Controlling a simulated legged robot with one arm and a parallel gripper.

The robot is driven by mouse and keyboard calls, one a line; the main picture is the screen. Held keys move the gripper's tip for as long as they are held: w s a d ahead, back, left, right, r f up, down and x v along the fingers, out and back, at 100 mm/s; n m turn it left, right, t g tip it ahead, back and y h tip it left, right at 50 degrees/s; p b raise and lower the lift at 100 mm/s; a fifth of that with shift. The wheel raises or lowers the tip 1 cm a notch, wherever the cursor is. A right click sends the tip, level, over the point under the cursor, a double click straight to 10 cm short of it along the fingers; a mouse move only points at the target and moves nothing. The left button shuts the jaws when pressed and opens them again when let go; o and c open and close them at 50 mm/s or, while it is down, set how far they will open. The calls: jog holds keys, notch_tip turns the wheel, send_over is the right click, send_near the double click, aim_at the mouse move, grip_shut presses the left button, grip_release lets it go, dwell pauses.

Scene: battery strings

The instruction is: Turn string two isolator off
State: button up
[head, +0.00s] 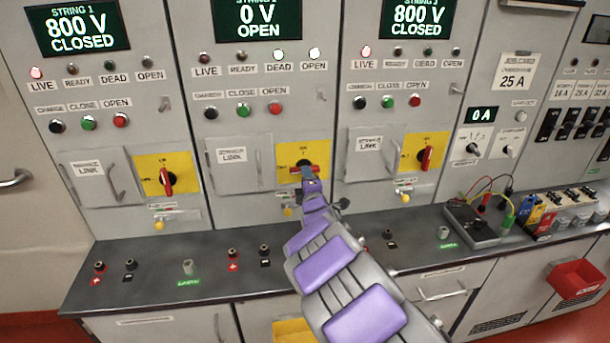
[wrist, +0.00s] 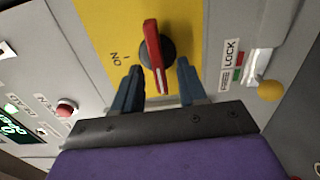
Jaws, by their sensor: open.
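The middle panel's screen (head: 257,18) reads 0 V OPEN; its top line is cut off. Below, the middle isolator's red handle (head: 318,169) lies across its yellow plate (head: 320,150), sideways, with the ON mark above. My gripper (head: 309,173) is in front of it and hides part of it. In the wrist view, the red handle (wrist: 153,45) on its dark hub stands between the two open fingers of my gripper (wrist: 160,68), with gaps on both sides. The ON mark is to its left there, so the handle lies across that direction.
The left isolator (head: 167,182) and right isolator (head: 426,158) have upright handles; both screens read 800 V CLOSED. A yellow-knobbed lock (wrist: 269,90) sits beside the middle plate. A grey counter (head: 210,255) with terminals runs below. A test box (head: 470,222) stands at right.

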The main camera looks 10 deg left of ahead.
jog(key=p+v, duration=0.2)
jog(key=v, duration=1.2)
jog(key=shift+s, duration=0.3)
jog(key=shift+a, duration=0.1)
jog(key=s+d+m+g+h, duration=0.25)
jog(key=d+m+h, duration=0.35)
jog(key=d, duration=0.4)
jog(key=s+d+f+m+g+h, duration=0.1)
jog(key=s+d+m+g+h, duration=0.1)
jog(key=s+d+m+g, duration=0.55)
jog(key=s+r+m+g+y, duration=0.1)
jog(key=s+m+g, duration=0.3)
jog(key=s, duration=1.4)
jog(key=s+d+r+m+g+y, duration=0.1)
jog(key=s+m+g, duration=0.3)
jog(key=s, duration=1.4)
jog(key=shift+s+r+g+y, duration=0.15)
jog(key=shift+r+g+y, duration=0.25)
jog(key=shift+g+y, duration=0.15)
jog(key=shift+d, duration=0.1)
